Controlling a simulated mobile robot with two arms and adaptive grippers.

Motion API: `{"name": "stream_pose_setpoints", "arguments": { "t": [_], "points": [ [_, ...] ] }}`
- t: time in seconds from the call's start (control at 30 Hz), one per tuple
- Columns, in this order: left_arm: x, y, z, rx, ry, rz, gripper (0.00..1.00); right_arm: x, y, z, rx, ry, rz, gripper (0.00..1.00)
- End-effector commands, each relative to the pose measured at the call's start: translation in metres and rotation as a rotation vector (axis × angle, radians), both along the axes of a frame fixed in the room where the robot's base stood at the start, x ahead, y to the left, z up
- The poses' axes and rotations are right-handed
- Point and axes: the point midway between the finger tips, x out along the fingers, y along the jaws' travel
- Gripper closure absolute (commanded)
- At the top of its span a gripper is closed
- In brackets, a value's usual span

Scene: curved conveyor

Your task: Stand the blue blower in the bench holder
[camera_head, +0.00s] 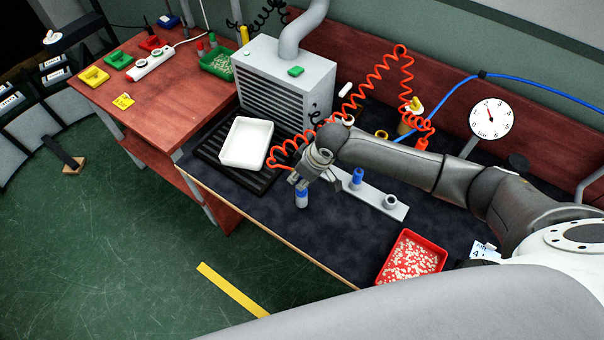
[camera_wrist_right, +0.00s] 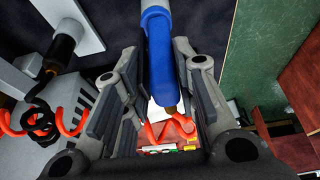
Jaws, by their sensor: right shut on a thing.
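My right gripper (camera_head: 312,186) is shut on the blue blower (camera_head: 302,198), held over the near edge of the dark bench top. In the right wrist view the blower (camera_wrist_right: 160,55) lies between the two fingers (camera_wrist_right: 157,100), its blue body ending in a brass-coloured fitting near a red-orange hose. The bench holder (camera_head: 372,194) is a light grey plate to the right of the gripper. It carries a blue upright piece (camera_head: 357,178) and a grey round socket (camera_head: 390,202). My arm and gripper hide its left end. My left gripper is not in view.
An orange coiled hose (camera_head: 365,92) hangs around my right wrist. A white tray (camera_head: 246,142) and a grey vented box (camera_head: 278,85) stand to the left. A red tray of pale pieces (camera_head: 411,257) sits at the near right. A gauge (camera_head: 490,118) stands behind.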

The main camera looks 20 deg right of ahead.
Motion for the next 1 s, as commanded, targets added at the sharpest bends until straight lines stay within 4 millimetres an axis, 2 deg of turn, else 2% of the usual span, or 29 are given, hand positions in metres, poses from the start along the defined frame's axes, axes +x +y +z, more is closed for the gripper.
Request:
{"name": "stream_pose_setpoints", "arguments": {
  "t": [0.03,0.07,0.23,0.67,0.87,1.0],
  "points": [
    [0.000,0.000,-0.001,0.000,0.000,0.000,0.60,0.000,0.000,-0.001,0.001,-0.001,0.000,0.90],
    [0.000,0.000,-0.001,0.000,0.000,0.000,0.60,0.000,0.000,-0.001,0.001,-0.002,0.000,0.71],
    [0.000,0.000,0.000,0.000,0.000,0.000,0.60,0.000,0.000,0.000,0.001,-0.001,0.000,0.49],
    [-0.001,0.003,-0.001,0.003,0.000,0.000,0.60,-0.001,-0.001,0.004,0.000,0.000,0.000,0.48],
    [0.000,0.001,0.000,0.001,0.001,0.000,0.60,-0.009,-0.007,0.030,0.001,-0.002,0.001,0.48],
    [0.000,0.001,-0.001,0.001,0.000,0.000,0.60,-0.017,-0.013,0.056,0.000,-0.002,0.001,0.48]
  ]
}}
